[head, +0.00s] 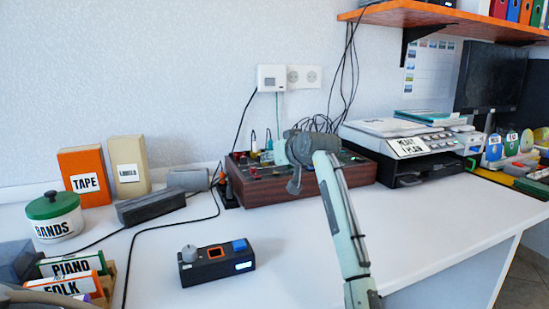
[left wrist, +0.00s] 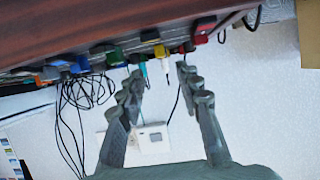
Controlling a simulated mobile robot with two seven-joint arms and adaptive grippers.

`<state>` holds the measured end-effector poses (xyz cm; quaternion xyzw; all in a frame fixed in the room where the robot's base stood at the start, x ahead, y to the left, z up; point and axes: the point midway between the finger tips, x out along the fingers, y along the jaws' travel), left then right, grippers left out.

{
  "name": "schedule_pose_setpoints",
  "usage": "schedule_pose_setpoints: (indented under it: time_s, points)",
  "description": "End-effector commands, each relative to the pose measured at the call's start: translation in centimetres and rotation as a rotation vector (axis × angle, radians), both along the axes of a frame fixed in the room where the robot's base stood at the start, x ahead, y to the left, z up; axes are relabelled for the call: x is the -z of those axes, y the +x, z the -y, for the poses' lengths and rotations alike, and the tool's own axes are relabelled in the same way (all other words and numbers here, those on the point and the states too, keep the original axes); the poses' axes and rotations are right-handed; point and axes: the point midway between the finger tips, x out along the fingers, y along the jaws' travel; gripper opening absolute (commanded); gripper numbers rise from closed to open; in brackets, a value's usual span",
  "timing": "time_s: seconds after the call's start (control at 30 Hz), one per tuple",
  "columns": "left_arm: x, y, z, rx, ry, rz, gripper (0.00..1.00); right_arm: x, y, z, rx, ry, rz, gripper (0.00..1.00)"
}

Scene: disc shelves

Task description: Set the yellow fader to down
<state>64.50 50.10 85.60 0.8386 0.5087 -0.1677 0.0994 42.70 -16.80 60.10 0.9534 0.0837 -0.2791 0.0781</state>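A wood-sided control box (head: 268,191) stands at the back of the white desk in the head view. In the left wrist view its brown side (left wrist: 120,20) runs along the top, with a row of coloured caps below. The yellow fader (left wrist: 150,36) shows there between a green cap and a red cap; I cannot tell its setting. I cannot make it out in the head view. My left gripper (left wrist: 158,74) is open and empty, its fingertips below and apart from the yellow fader. In the head view it (head: 293,182) hangs at the box, partly hidden by my arm. My right gripper is not in view.
A small black box (head: 214,270) with a grey knob and blue button lies in front. A printer (head: 410,150) stands right of the control box. Cables and plugs rise behind it. The BANDS tin (head: 55,228) and TAPE box (head: 88,177) are at left.

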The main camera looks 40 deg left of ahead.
Motion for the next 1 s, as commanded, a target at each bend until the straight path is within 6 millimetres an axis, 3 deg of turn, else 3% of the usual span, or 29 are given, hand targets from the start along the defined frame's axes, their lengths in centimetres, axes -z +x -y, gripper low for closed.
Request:
schedule_pose_setpoints:
  time_s: [0.53, 0.93, 1.0]
  points:
    - [2.7, 2.8, -5.7, -0.004, -0.002, 0.000, 0.34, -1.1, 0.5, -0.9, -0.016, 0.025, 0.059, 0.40]
    - [3.0, 3.2, -6.4, -0.003, -0.003, 0.001, 0.34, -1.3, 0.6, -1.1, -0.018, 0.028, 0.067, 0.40]
    - [3.0, 3.2, -6.4, -0.003, -0.003, 0.001, 0.26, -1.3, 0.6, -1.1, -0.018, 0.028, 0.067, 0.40]
